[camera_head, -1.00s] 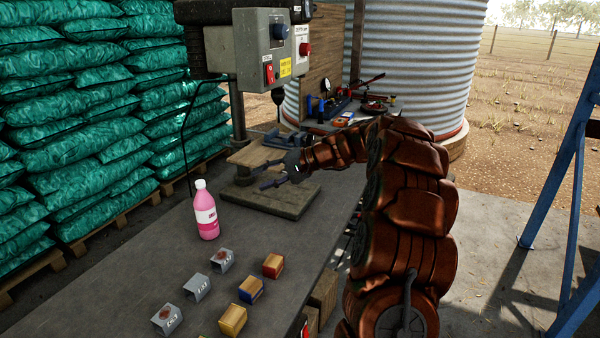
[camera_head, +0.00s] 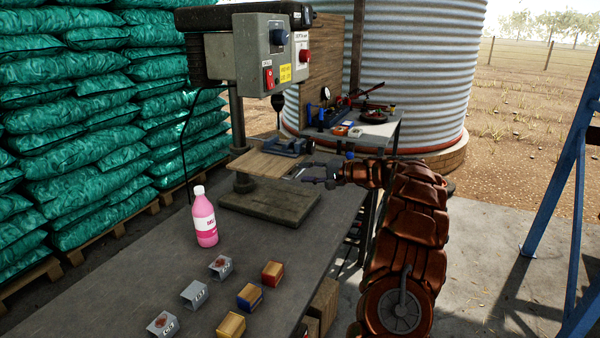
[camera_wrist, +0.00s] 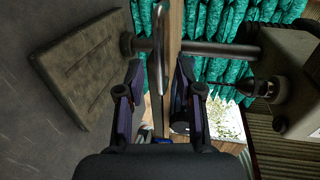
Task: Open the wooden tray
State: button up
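The wooden tray (camera_head: 264,164) is a flat brown board on the drill press column, above the press's dark base. The wrist view shows it nearly edge-on as a narrow wooden strip (camera_wrist: 176,25), with a curved metal handle (camera_wrist: 161,45) beside it. My gripper (camera_head: 301,172) is at the tray's right end in the head view. In the wrist view my gripper (camera_wrist: 158,68) is open, its two fingers apart with the handle ahead between their tips. I cannot tell whether either finger touches the handle or the board.
The drill press head (camera_head: 262,50) overhangs the tray, and a vise (camera_head: 286,145) sits behind it. The dark base (camera_head: 270,203) is below. A pink bottle (camera_head: 204,218) and several small blocks and metal brackets stand on the bench (camera_head: 140,270). Green sacks (camera_head: 80,110) are stacked left.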

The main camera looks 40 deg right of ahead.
aim_at(301, 172)
jog(key=shift+x, duration=1.55)
grip_shut()
